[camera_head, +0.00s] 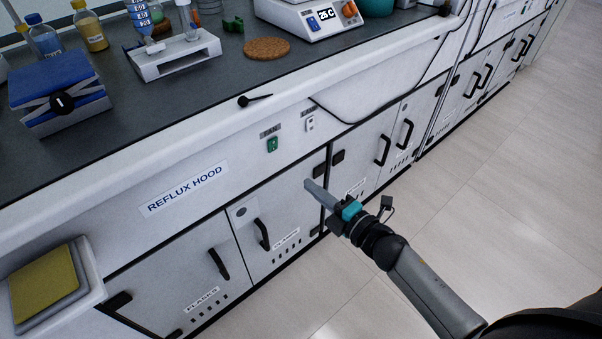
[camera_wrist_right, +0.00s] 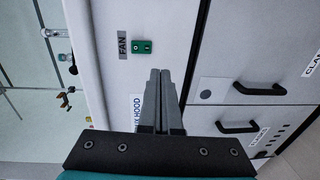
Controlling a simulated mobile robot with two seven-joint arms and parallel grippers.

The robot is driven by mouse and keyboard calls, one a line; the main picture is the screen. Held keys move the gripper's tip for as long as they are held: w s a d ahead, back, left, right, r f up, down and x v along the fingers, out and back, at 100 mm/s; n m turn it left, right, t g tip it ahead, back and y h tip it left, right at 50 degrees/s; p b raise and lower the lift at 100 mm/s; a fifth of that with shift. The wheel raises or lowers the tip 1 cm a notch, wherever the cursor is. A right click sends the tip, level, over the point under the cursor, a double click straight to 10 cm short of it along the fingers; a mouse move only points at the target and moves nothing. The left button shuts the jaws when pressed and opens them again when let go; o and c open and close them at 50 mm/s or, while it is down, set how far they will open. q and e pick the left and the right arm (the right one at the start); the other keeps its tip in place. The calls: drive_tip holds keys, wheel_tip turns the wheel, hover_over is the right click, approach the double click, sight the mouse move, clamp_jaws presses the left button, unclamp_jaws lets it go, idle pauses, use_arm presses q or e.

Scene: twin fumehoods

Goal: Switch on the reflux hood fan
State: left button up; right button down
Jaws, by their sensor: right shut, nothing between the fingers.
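The fan switch (camera_head: 272,145) is a small green rocker on the white front panel of the reflux hood, below a small label. It also shows in the right wrist view (camera_wrist_right: 142,47), beside a grey label reading FAN (camera_wrist_right: 122,45). The REFLUX HOOD sign (camera_head: 185,189) is left of the switch in the head view. My right gripper (camera_head: 308,185) is shut and empty, in front of the cabinet doors, lower and to the right of the switch. Its closed fingers (camera_wrist_right: 160,75) point toward the panel just below the switch in the wrist view, apart from it. My left gripper is not in view.
A white switch or socket (camera_head: 310,123) sits right of the green switch. Cabinet doors with black handles (camera_head: 262,234) line the front below. The worktop above holds a hotplate (camera_head: 297,18), a cork ring (camera_head: 267,48) and a blue-topped jack (camera_head: 56,88). The floor (camera_head: 480,190) is clear.

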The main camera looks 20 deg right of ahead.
drive_tip(key=shift+f+v, duration=0.25)
drive_tip(key=shift+v, duration=0.8)
